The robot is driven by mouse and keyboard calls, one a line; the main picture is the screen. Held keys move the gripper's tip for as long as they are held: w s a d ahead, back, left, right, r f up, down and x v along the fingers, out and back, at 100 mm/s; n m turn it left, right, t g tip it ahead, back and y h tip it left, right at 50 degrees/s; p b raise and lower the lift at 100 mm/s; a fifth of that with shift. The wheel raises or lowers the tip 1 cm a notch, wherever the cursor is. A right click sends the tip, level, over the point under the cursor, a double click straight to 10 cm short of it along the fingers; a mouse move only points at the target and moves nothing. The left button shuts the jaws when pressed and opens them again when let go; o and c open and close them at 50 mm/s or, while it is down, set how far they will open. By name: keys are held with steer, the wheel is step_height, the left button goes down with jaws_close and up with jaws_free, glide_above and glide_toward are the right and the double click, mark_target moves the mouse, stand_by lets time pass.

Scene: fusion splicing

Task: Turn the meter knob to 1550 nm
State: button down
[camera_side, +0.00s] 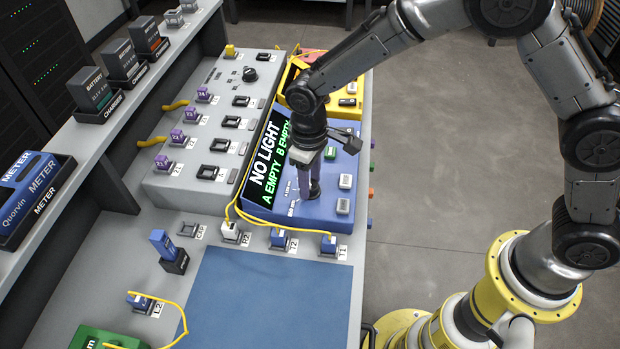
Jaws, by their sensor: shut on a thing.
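The blue meter (333,219) sits on the bench with a screen (269,160) reading "NO LIGHT, A EMPTY, B EMPTY". Small white markings (291,208) show on its face at the lower left of my gripper. My gripper (314,190) points down at the meter face and is shut at the knob's place. The knob is mostly hidden by the fingers, so its setting cannot be read. White buttons (343,206) and a green button (330,153) lie to the right of my gripper.
A grey panel (205,205) with purple plugs and sockets stands left of the meter. Yellow cables run to plugs R2 (231,231), T2 (278,238) and T1 (328,244) in front. A yellow device (350,112) sits behind. The blue mat (265,300) is clear.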

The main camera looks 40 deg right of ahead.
steer(key=shift+r+m, duration=0.1)
steer(key=shift+m, duration=0.4)
steer(key=shift+c, duration=2.1)
jaws_free()
step_height(320, 180, up, 14)
steer(key=shift+a, duration=0.2)
